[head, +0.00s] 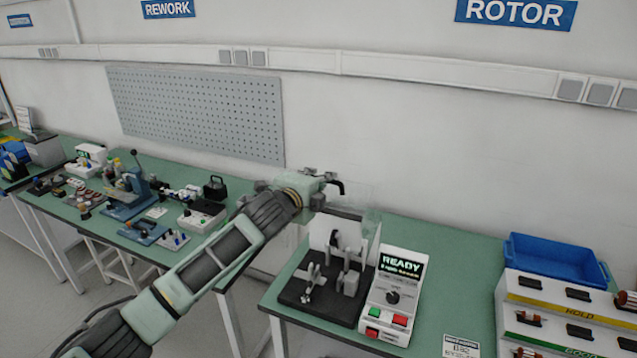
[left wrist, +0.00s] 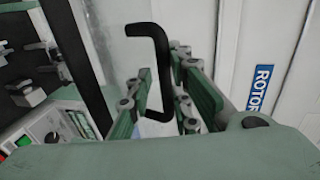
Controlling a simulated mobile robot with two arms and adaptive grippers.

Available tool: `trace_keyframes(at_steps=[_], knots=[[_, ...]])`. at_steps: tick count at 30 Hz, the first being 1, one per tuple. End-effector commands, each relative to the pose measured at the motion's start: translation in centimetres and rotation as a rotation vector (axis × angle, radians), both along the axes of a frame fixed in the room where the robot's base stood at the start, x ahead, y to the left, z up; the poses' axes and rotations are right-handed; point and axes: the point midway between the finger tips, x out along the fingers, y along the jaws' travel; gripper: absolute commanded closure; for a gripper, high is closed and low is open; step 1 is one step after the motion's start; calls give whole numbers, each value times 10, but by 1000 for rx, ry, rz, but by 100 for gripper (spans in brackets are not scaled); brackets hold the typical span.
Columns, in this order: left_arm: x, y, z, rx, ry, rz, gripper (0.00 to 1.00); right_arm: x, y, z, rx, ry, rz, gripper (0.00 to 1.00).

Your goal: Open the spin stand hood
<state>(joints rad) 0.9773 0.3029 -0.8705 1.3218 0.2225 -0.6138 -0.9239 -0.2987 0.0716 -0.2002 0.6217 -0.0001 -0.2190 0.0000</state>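The spin stand (head: 318,298) has a dark base with metal fixtures and a white back plate, on the green bench. Its clear hood (head: 358,205) is faint in the head view and appears raised at the back, above the uncovered fixtures. The bent black hood handle (head: 338,186) is at its top. My left gripper (head: 322,190) is up at the handle. In the left wrist view the handle (left wrist: 156,65) passes between the spread fingers (left wrist: 165,108), with gaps visible; I cannot tell whether it touches a finger. My right gripper is not in view.
A control box (head: 393,295) with a READY display stands right of the spin stand. A blue bin (head: 556,262) and a parts rack (head: 560,300) are farther right. Another bench with tools (head: 130,195) is at left. The wall is close behind.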

Motion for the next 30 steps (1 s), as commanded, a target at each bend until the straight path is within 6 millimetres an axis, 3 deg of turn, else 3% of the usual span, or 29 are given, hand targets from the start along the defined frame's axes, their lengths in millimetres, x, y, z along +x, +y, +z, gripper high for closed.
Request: trace_keyframes(at_steps=[4, 10, 24, 30], knots=[[-1, 0, -1, 2, 2, 0, 81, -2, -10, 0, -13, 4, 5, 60], [-13, 5, 2, 2, 0, -1, 81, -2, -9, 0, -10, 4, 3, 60], [-84, 32, 20, 2, -1, 0, 81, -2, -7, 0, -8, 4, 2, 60], [-104, 39, 26, 1, -1, 1, 81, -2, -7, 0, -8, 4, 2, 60]])
